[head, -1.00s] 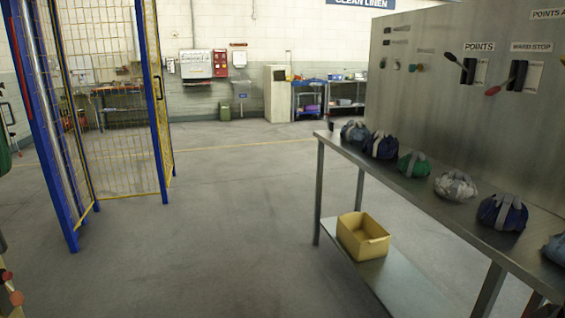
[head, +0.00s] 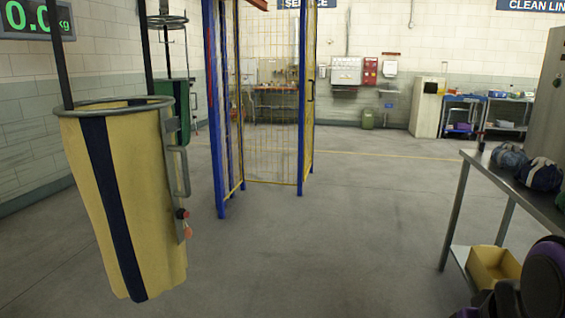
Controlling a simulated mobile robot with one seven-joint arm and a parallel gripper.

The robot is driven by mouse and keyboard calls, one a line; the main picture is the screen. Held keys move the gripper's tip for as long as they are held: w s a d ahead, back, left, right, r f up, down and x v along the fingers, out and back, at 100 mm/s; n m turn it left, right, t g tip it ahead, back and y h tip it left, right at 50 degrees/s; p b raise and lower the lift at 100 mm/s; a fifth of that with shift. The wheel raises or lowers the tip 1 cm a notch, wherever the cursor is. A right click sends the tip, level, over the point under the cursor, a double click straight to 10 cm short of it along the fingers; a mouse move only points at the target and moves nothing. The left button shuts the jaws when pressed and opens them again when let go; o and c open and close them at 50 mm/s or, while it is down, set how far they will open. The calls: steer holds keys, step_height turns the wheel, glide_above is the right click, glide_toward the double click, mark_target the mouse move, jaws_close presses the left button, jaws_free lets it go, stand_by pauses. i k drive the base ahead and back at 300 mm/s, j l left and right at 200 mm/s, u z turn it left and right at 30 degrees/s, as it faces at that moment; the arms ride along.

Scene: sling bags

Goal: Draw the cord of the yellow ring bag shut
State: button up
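The yellow ring bag (head: 152,200) hangs at the left in the head view. It is a tall yellow bag with a dark blue vertical stripe, its top spread around a grey metal ring (head: 115,105) on dark uprights. A grey bar handle (head: 183,170) is on its right side. Below that is a small grey bracket with a red knob (head: 182,214) and an orange piece hanging under it. I cannot make out the cord clearly. My gripper is not in view; dark and purple parts at the lower right look like my arm.
A green bag (head: 178,125) hangs from another ring behind. A blue-framed yellow mesh cage (head: 265,130) stands in the middle. At the right is a steel table (head: 490,180) with dark bundles on it and a yellow bin (head: 492,268) on its lower shelf. The floor between is clear.

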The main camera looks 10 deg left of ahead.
mark_target(188, 232)
steer(key=u, duration=1.45)
